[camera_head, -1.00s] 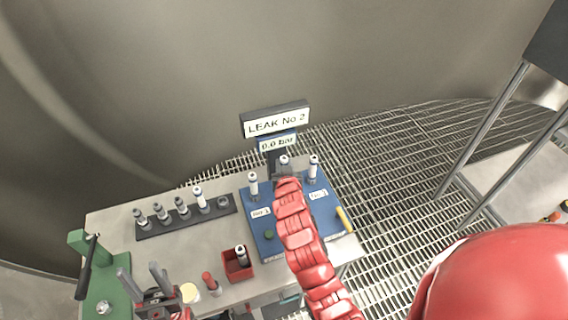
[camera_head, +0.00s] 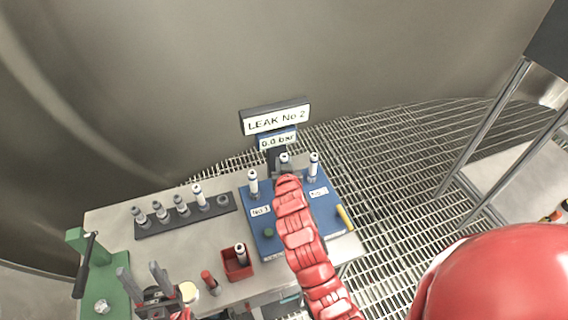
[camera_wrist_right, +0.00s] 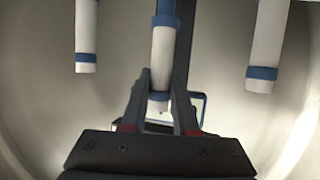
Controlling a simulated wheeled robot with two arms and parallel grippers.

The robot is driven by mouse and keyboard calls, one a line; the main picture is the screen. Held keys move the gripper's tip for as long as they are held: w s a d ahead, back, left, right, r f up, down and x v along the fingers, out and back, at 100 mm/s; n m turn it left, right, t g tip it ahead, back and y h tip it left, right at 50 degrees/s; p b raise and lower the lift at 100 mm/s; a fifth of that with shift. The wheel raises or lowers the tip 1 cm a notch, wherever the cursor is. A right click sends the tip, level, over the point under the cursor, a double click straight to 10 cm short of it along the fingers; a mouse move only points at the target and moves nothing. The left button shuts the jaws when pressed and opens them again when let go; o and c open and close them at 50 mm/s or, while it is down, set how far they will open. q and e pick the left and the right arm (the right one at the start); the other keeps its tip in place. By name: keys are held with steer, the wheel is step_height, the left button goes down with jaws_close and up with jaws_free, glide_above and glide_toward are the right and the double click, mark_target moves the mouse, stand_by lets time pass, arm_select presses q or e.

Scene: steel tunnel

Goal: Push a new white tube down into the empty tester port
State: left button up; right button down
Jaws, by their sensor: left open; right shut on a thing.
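The blue tester (camera_head: 272,243) stands at the right end of the bench, with a "LEAK No 2" sign (camera_head: 275,119) and a "0.0 bar" display (camera_head: 277,140) behind it. My right gripper (camera_head: 284,172) is shut on a white tube (camera_head: 285,158) at the middle of the tester. In the right wrist view this tube (camera_wrist_right: 163,55) stands between the two fingers (camera_wrist_right: 160,92). The arm hides its port, so I cannot tell how deep it sits. Two other white tubes stand in the tester, one left (camera_head: 253,183) and one right (camera_head: 314,164). My left gripper (camera_head: 140,272) is open and empty at the lower left.
A dark rack (camera_head: 185,227) holds several grey-topped pieces and one white tube (camera_head: 199,196); its right end hole is empty. A green press (camera_head: 95,280) stands far left. A yellow handle (camera_head: 344,217) lies at the tester's right edge.

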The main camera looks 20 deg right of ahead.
steer(key=shift+b, duration=0.7)
stand_by(1.0)
steer(key=shift+f+b, duration=1.6)
steer(key=shift+f, duration=0.1)
steer(key=c, duration=0.6)
jaws_free()
steer(key=shift+s+r, duration=0.1)
steer(key=shift+s+a, duration=0.1)
steer(key=shift+s, duration=0.15)
steer(key=p+v, duration=0.8)
steer(key=v, duration=0.8)
steer(key=shift+s+p, duration=0.3)
steer(key=shift+s, duration=0.1)
